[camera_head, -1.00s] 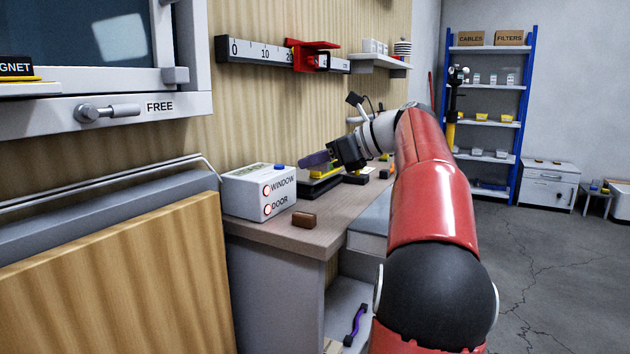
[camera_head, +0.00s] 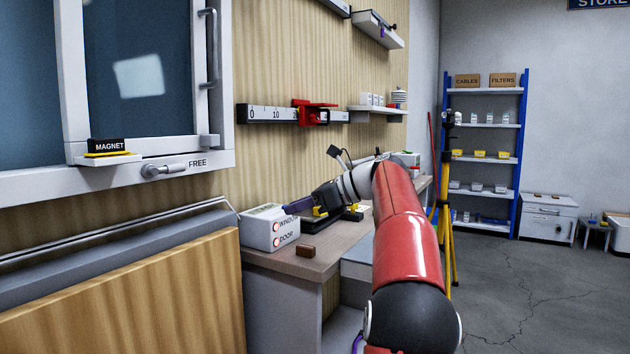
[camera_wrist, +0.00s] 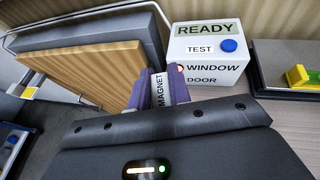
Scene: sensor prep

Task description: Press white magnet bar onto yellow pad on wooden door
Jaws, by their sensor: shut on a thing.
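My gripper (camera_head: 292,208) has purple fingers and is shut on the white magnet bar (camera_wrist: 159,92), which carries the word MAGNET. In the wrist view the bar sits between the two fingers (camera_wrist: 160,76); in the head view I cannot make it out. The gripper is over the workbench, close to the white test box. The wooden door (camera_head: 120,300) is a tan panel at lower left, apart from the gripper; it also shows in the wrist view (camera_wrist: 95,72). A small yellow-and-white piece (camera_wrist: 29,92) shows by the door's left end; I cannot tell if it is the pad.
A brown block (camera_head: 306,250) lies on the workbench (camera_head: 335,245). A grey rail (camera_head: 120,233) runs behind the door. A window ledge (camera_head: 108,160) juts out above.

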